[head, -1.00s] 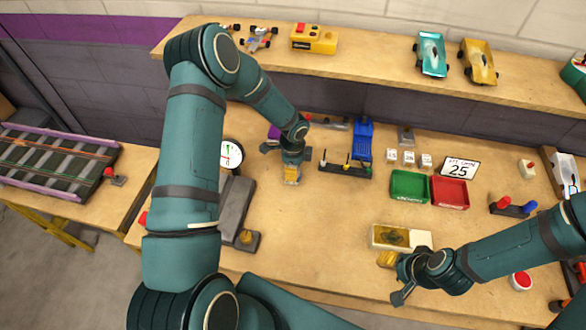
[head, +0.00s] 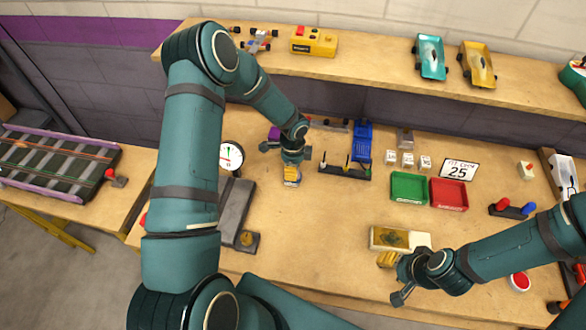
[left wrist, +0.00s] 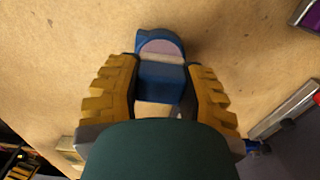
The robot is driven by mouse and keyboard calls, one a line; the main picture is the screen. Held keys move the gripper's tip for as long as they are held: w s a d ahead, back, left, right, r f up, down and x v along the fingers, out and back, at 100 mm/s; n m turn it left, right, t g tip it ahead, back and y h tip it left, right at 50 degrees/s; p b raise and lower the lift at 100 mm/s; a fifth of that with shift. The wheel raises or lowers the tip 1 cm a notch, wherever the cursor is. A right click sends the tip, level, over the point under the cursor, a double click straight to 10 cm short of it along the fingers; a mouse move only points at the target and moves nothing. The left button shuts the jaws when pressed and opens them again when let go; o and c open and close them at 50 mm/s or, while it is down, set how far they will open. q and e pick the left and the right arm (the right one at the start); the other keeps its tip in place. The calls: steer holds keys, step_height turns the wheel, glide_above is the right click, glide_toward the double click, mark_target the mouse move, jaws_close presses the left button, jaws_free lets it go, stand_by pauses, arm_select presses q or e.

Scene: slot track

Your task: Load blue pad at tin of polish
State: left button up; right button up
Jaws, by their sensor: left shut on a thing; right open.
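My left gripper (head: 291,176) points down over the middle-left of the workbench. In the left wrist view, its yellow fingers (left wrist: 155,95) are shut on a blue block-like piece with a round, pale pinkish face, which looks like the blue pad (left wrist: 162,82). The head view does not show the pad clearly. My right gripper (head: 388,260) is open and empty at the front of a cream box with an amber top (head: 390,237). I cannot tell for sure which thing is the tin of polish; a small round brassy piece (head: 248,240) sits by the grey slab.
A dial gauge (head: 231,156) and grey slab (head: 236,208) stand left of my left gripper. A dark peg rack (head: 345,171) is close on its right. Green (head: 408,187) and red (head: 449,194) trays lie further right. The bench front centre is clear.

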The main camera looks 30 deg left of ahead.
arm_select(q)
steer(key=shift+r+p, duration=1.5)
steer(key=shift+r, duration=1.3)
